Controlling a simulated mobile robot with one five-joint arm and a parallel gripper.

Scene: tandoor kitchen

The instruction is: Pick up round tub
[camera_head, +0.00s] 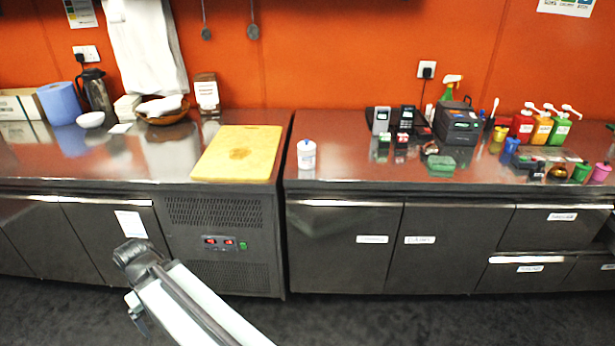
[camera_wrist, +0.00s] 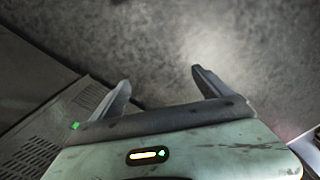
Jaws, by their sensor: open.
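A small round white tub (camera_head: 306,154) with a blue-marked lid stands upright on the steel counter, near the left end of the right-hand unit. It is close to the front edge. My gripper (camera_head: 136,283) is low in front of the left cabinet, well below the counter top and to the left of the tub. In the wrist view my gripper (camera_wrist: 163,88) has its two fingers spread apart with nothing between them, above the grey floor. The tub is not in the wrist view.
A yellow cutting board (camera_head: 238,153) lies left of the tub, across a gap between the counters (camera_head: 290,150). Card readers (camera_head: 381,121), a black printer (camera_head: 458,122) and sauce bottles (camera_head: 541,129) stand to the right. Counter around the tub is clear.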

